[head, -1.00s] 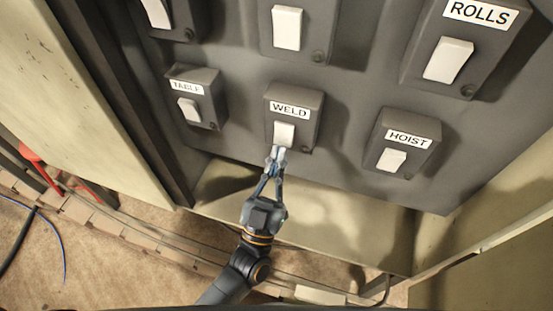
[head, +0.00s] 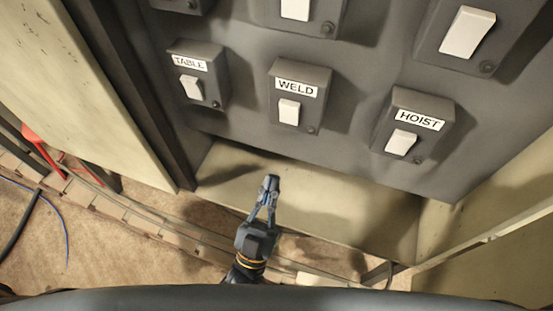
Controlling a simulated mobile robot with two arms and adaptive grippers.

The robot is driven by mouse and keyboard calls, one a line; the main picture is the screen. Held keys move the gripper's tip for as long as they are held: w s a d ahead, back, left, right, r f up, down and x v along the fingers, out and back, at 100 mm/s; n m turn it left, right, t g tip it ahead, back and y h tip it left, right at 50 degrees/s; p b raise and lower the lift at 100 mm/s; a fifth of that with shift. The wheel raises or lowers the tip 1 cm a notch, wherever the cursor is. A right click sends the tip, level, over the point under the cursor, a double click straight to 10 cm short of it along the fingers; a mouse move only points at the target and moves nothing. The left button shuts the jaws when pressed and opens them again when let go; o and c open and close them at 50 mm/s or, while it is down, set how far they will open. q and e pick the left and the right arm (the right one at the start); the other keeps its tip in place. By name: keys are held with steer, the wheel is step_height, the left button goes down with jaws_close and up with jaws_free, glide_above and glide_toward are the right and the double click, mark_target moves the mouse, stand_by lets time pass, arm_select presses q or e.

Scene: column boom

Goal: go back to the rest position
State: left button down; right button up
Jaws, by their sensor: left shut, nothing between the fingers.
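My left gripper (head: 270,184) is shut and empty. It hangs below the grey switch panel (head: 240,122), in front of the pale ledge under it, and is apart from every switch. Straight above it is the WELD switch box (head: 313,98) with a white rocker (head: 289,112). The TABLE switch box (head: 213,66) is to the upper left and the HOIST switch box (head: 436,107) to the right. My right gripper is not in the picture.
More white rockers, one at the upper right (head: 467,32), sit in a higher row. A red object (head: 42,150) and dark and blue cables lie at the left. Cabinet walls stand on both sides. The space around my gripper looks clear.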

arm_select(q)
steer(key=shift+v, duration=0.95)
steer(key=shift+f, duration=0.15)
steer(key=a+f+m+g+y, duration=0.15)
steer(key=f+g, duration=0.25)
steer(key=f, duration=0.7)
steer(key=a+f+g, duration=0.2)
steer(key=f+g, duration=0.2)
steer(key=f, duration=0.8)
steer(key=a+f+m+g+y, duration=0.15)
steer(key=f+g, duration=0.25)
steer(key=f, duration=0.7)
steer(key=s+a+f+n+g+y, duration=0.1)
steer(key=s+a+f+g+y, duration=0.15)
steer(key=s+a+f, duration=0.35)
steer(key=s+a+f+n+g+y, duration=0.1)
steer(key=s+a+f+g, duration=0.35)
steer(key=f, duration=0.45)
steer(key=s+a+f+n+g+y, duration=0.1)
steer(key=s+a+f+g, duration=0.1)
steer(key=s, duration=0.5)
steer(key=s+a+f+n+g, duration=0.1)
steer(key=s+a+f+g, duration=0.2)
steer(key=s, duration=0.5)
steer(key=shift+a+f+y, duration=0.2)
steer(key=shift+a+y, duration=0.05)
steer(key=shift+y, duration=0.1)
